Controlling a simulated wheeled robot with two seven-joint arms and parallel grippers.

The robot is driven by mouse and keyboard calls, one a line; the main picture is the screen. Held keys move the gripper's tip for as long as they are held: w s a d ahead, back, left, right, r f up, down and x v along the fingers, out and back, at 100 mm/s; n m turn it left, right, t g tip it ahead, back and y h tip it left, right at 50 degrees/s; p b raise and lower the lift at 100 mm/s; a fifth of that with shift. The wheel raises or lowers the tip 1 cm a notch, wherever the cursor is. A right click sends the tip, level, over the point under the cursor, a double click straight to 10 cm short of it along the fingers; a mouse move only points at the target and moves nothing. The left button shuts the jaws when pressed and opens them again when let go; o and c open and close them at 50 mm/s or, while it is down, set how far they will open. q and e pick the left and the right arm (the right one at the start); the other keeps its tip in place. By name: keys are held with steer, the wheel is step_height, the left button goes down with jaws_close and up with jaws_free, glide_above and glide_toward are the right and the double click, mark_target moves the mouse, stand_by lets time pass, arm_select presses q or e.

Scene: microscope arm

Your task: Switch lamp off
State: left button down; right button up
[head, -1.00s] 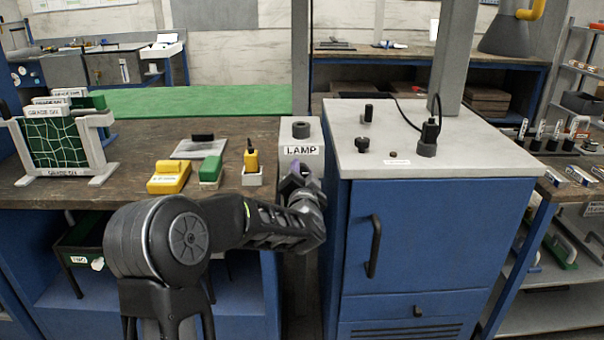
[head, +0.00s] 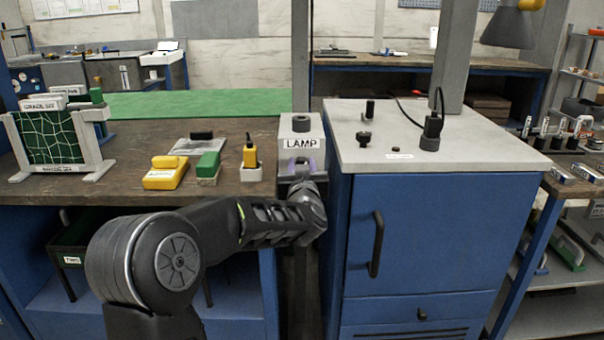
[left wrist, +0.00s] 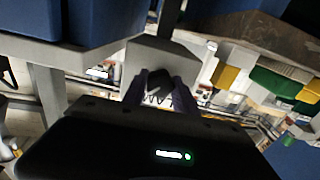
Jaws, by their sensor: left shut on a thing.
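The grey lamp box (head: 312,128) with a "LAMP" label stands between the wooden bench and the blue cabinet in the head view. A dark round piece (head: 301,123) sits on its top. My left gripper (head: 302,170) is at the box's front face, just below the label. In the left wrist view the grey box (left wrist: 165,55) is ahead, and my left gripper (left wrist: 158,90) is shut on a dark knob (left wrist: 158,82) at its face. The fingers hide part of the knob, and I cannot read its setting. My right gripper is in neither view.
The blue cabinet (head: 420,245) with a pale top stands close to the right of the gripper. Left on the bench are a yellow block (head: 166,178), a green block (head: 208,164) and a small holder (head: 251,172) with a yellow-black piece.

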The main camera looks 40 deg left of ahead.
arm_select(q)
steer(key=n+b, duration=0.3)
steer(key=n, duration=0.2)
steer(key=shift+f, duration=0.15)
steer(key=shift+n+b, duration=1)
steer(key=shift+n, duration=0.7)
steer(key=c, duration=1)
jaws_free()
steer(key=v, duration=0.8)
steer(key=shift+w, duration=0.1)
